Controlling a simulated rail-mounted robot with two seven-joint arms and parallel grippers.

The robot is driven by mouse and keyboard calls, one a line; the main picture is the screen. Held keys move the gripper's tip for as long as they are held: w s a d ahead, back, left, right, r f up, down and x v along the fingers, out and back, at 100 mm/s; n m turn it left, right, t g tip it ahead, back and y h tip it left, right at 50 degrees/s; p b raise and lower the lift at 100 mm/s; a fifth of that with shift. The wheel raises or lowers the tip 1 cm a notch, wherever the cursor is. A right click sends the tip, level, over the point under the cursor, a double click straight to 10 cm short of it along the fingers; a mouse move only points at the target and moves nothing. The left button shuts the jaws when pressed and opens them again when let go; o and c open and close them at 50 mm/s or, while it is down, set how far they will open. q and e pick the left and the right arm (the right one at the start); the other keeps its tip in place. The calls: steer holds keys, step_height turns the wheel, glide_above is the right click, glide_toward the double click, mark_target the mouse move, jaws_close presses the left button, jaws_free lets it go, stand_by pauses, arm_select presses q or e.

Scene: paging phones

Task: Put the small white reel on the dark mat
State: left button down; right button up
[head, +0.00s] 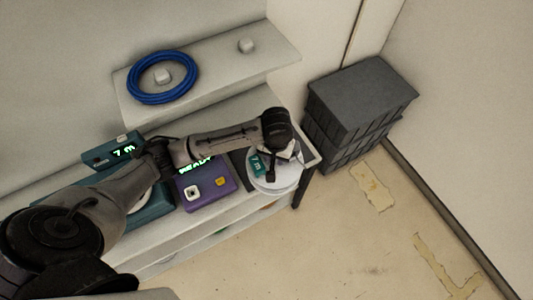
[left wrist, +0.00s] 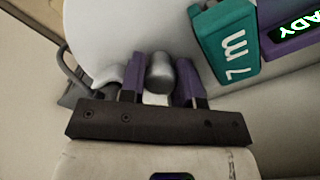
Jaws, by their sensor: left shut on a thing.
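The white reel (head: 278,186) is a pale round disc with a teal tag (head: 257,165) reading "7 m", at the right end of the counter. In the left wrist view the reel (left wrist: 105,32) fills the upper part, with a grey knob (left wrist: 160,73) standing out of it. My left gripper (head: 286,154) is shut on this knob, with its purple fingers (left wrist: 160,80) on either side. A dark strip (head: 240,164), probably the mat, shows left of the reel; the rest is hidden. I cannot tell whether the reel touches the surface below.
A purple device (head: 208,194) reading "READY" stands left of the reel. A blue cable coil (head: 163,77) lies on the upper shelf (head: 215,70). Dark crates (head: 360,95) stand at right.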

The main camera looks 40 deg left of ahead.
arm_select(q)
steer(key=shift+w+a+f+b, duration=0.1)
steer(key=shift+w+f+b, duration=0.15)
steer(key=shift+f, duration=0.3)
steer(key=shift+w+a+f+b, duration=0.15)
steer(key=shift+f+b, duration=0.15)
steer(key=shift+f, duration=0.2)
steer(key=shift+w+a+f+n, duration=0.25)
steer(key=shift+w+f+n, duration=0.05)
steer(key=shift+f, duration=0.15)
steer(key=w+a+f+b, duration=0.2)
steer(key=w+a+f, duration=0.3)
steer(key=a+f, duration=0.4)
steer(key=shift+w+a+f, duration=0.15)
steer(key=shift+a+f, duration=0.25)
steer(key=shift+f, duration=0.4)
steer(key=shift+f, duration=0.1)
steer(key=c, duration=0.8)
jaws_free()
steer(key=shift+f, duration=0.1)
